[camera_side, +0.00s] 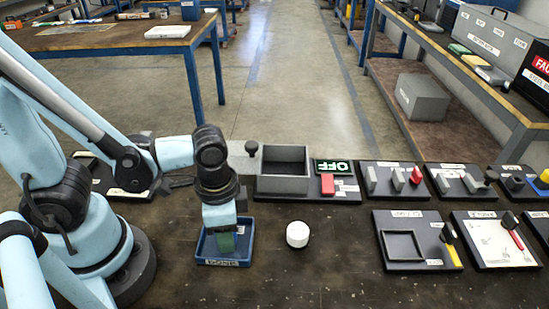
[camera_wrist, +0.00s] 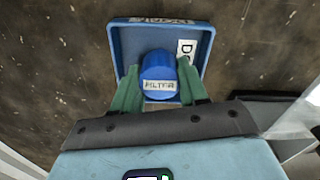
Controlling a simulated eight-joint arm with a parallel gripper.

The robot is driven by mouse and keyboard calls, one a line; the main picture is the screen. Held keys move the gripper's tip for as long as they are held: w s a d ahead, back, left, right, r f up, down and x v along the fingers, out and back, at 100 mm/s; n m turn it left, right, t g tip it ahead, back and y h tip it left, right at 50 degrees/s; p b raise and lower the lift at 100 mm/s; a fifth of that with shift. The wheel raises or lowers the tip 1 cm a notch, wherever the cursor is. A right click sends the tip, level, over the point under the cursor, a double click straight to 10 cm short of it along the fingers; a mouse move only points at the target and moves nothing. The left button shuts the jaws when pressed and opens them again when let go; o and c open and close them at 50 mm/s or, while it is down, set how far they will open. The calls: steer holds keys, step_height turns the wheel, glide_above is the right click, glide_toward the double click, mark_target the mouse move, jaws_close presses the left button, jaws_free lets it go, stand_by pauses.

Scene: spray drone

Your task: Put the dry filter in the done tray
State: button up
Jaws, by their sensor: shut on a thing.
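The filter (camera_wrist: 158,66) is a blue cylinder with a white label reading FILTER. My gripper (camera_wrist: 157,84), with green fingers, is shut on it, one finger on each side. In the wrist view the filter is within the outline of the blue done tray (camera_wrist: 128,36). In the side view the tray (camera_side: 208,256) is on the bench, and my gripper (camera_side: 226,243) points down into it. The filter is hidden there behind the fingers, and I cannot tell whether it touches the tray floor.
A white round container (camera_side: 297,234) stands right of the tray. Several black panels with handles line the right. The front middle of the bench is clear.

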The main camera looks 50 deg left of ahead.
steer(key=shift+f, duration=0.15)
steer(key=o, duration=1.1)
steer(key=shift+r, duration=0.2)
steer(key=shift+r, duration=5.85)
steer(key=w+a+n+t, duration=0.2)
steer(key=w, duration=0.1)
steer(key=w+a+n+t, duration=0.2)
steer(key=w+a, duration=0.1)
steer(key=w+a+r+n+t, duration=0.1)
steer(key=w+a+n+t, duration=0.1)
steer(key=w+a+t, duration=0.1)
steer(key=shift+a, duration=0.25)
